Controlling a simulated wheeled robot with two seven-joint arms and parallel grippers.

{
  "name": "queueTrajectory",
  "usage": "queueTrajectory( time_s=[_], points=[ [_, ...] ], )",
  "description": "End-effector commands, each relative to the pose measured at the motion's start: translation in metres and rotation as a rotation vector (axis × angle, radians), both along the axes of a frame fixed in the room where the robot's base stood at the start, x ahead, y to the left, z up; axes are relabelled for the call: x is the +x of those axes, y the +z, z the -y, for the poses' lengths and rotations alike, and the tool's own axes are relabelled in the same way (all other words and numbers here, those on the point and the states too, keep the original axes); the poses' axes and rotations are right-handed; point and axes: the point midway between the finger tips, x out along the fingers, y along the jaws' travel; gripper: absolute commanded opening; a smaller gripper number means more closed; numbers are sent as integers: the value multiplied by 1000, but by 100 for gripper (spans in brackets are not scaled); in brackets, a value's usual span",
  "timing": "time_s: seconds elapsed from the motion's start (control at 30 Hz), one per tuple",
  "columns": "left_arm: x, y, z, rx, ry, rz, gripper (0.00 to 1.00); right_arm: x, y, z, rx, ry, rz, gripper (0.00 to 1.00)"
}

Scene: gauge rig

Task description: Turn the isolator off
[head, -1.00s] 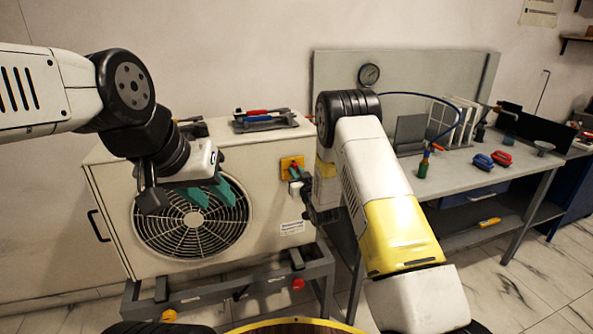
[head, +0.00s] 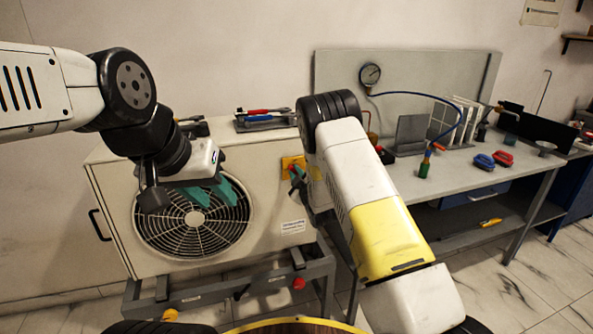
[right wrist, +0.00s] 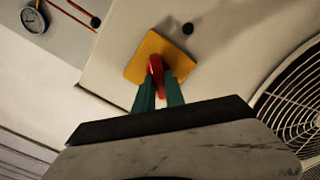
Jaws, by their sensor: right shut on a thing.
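The isolator is a yellow plate (head: 287,162) on the front of the white box unit, near its right edge. In the right wrist view the plate (right wrist: 136,66) looks tilted, and its red handle (right wrist: 154,66) sits between the teal fingers of my right gripper (right wrist: 159,82). That gripper is shut on the handle, which points at an angle to the plate's edges. In the head view my right arm partly hides the gripper (head: 297,181) and handle. My left gripper (head: 213,192) is open and empty in front of the fan grille.
The box unit (head: 262,210) has a round fan grille (head: 190,226) and stands on a grey frame. A tool tray (head: 265,123) lies on top. A workbench (head: 450,172) with a pressure gauge (head: 370,74) and blue hose stands to the right.

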Motion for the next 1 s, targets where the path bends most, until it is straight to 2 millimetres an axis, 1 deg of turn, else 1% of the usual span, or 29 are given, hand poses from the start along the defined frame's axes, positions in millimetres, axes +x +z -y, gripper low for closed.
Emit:
queueTrajectory(
  time_s=[0.3, 0.6, 0.8, 1.0],
  points=[
    [0, 0, 0, 0, 0, 0, 36, -1, -3, -3, -286, 3, 93, 0],
    [0, 0, 0, 0, 0, 0, 36, -1, -5, -3, -519, 2, 167, 0],
    [0, 0, 0, 0, 0, 0, 36, -1, -6, -3, -625, 2, 200, 0],
    [0, 0, 0, 0, 0, 0, 36, -1, -7, -3, -683, 3, 220, 0]
  ],
)
